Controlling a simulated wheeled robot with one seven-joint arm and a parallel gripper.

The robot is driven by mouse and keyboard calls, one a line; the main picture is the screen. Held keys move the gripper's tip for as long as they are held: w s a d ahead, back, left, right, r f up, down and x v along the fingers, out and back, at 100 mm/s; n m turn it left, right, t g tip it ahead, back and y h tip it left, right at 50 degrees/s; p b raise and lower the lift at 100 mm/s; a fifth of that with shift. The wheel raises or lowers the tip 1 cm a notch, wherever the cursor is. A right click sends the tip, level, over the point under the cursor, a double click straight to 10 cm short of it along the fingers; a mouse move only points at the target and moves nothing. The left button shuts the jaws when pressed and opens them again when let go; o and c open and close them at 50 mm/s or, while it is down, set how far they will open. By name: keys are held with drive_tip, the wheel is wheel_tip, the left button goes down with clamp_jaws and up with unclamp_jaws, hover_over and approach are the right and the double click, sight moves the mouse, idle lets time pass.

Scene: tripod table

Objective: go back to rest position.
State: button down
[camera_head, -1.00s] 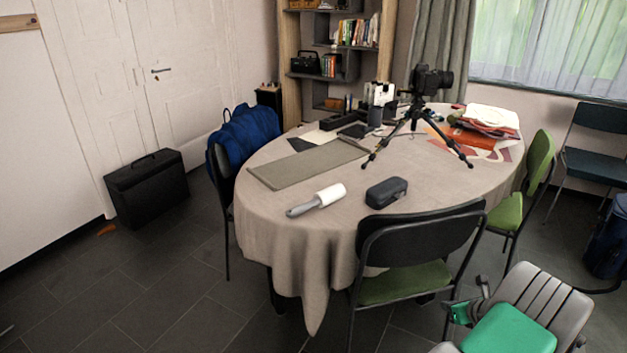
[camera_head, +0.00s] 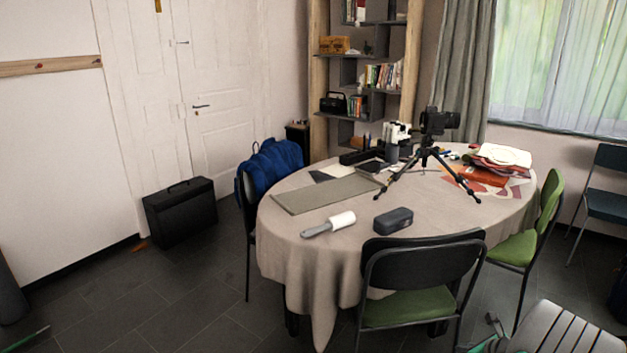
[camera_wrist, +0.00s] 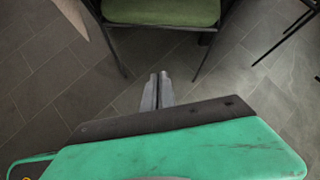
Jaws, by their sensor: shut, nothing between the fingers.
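My gripper (camera_wrist: 159,78) shows in the wrist view as two grey fingers side by side, shut with nothing between them. It is over the dark floor tiles, below the green seat of the near chair (camera_wrist: 160,10) in the picture. I cannot make out the gripper's fingers in the head view.
A round table (camera_head: 275,238) with a beige cloth bears a tripod camera (camera_head: 438,122), a lint roller (camera_head: 330,225) and a dark case (camera_head: 393,220). The near chair (camera_head: 420,268) stands at its front, another green chair (camera_head: 545,225) at right.

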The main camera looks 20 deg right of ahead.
drive_tip(key=w+a+r+n+g+y+p, duration=0.15)
drive_tip(key=w+a+r+n+p, duration=0.3)
drive_tip(key=a+r+n, duration=0.55)
drive_tip(key=w+a+r+n+g+p, duration=0.2)
drive_tip(key=w+a+r+n+p, duration=0.3)
drive_tip(key=a+r, duration=0.75)
drive_tip(key=s+a+r+n+p, duration=0.2)
drive_tip(key=s+a+r+n, duration=0.2)
drive_tip(key=a+n, duration=0.2)
drive_tip(key=s+a+r+n+g+p, duration=0.1)
drive_tip(key=s+a+r+n+p, duration=0.2)
drive_tip(key=a+n, duration=0.4)
drive_tip(key=s+a+r+n+p, duration=0.2)
drive_tip(key=s+a+r+n, duration=0.3)
drive_tip(key=a, duration=0.6)
drive_tip(key=shift+s+a+r+n+p, duration=0.4)
drive_tip(key=shift+r+n, duration=0.55)
drive_tip(key=shift+n, duration=0.25)
drive_tip(key=shift+g, duration=0.25)
